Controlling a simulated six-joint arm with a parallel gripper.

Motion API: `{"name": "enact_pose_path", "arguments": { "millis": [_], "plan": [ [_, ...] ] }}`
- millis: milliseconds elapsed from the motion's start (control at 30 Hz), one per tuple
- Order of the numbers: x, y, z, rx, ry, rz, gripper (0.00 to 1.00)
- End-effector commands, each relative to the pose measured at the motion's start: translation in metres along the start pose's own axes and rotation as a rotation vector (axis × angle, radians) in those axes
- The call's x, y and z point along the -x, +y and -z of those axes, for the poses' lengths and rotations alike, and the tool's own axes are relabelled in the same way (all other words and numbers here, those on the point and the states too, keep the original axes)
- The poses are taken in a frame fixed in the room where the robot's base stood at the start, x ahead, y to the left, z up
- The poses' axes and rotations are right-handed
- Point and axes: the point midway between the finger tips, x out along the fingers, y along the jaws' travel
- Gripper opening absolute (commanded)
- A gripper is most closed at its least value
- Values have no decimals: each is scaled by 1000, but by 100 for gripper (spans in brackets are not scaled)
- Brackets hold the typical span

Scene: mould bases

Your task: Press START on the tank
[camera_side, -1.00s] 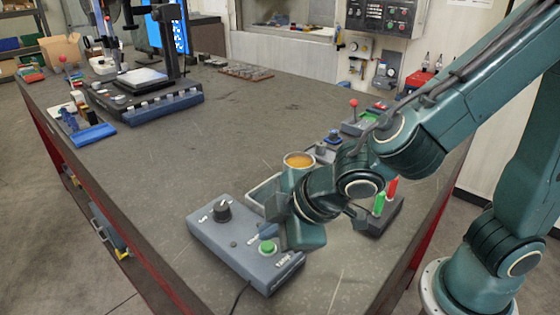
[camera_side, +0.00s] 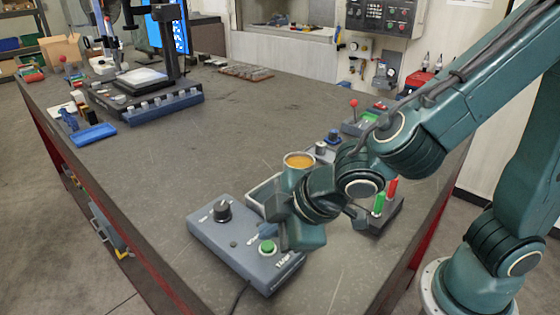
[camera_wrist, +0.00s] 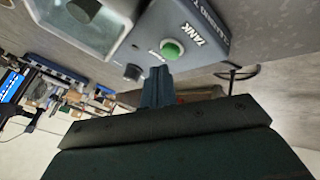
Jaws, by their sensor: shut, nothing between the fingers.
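The tank control box (camera_side: 232,242) is a grey-blue box near the table's front edge, with a black knob and a green button (camera_side: 267,247). In the wrist view the word TANK shows on the box (camera_wrist: 198,30) beside the green button (camera_wrist: 171,50). My gripper (camera_side: 268,229) is at the box, its fingertips close beside the green button on the far side. In the wrist view the shut fingers (camera_wrist: 157,78) end just short of the button, and no contact can be made out.
A grey tank with an orange-filled round cup (camera_side: 299,160) stands right behind the box, close to my wrist. A base with green and red cylinders (camera_side: 386,218) is to the right. A cable leaves the box at the front. The table's middle is clear.

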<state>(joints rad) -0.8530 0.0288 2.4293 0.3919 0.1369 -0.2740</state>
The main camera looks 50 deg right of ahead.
Motion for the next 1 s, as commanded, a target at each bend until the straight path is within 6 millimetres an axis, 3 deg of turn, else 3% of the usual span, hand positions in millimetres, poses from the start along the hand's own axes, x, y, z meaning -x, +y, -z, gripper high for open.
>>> {"name": "enact_pose_path", "arguments": {
  "millis": [1000],
  "plan": [
    [-6,-3,-4,1,-1,0,0]
  ]
}}
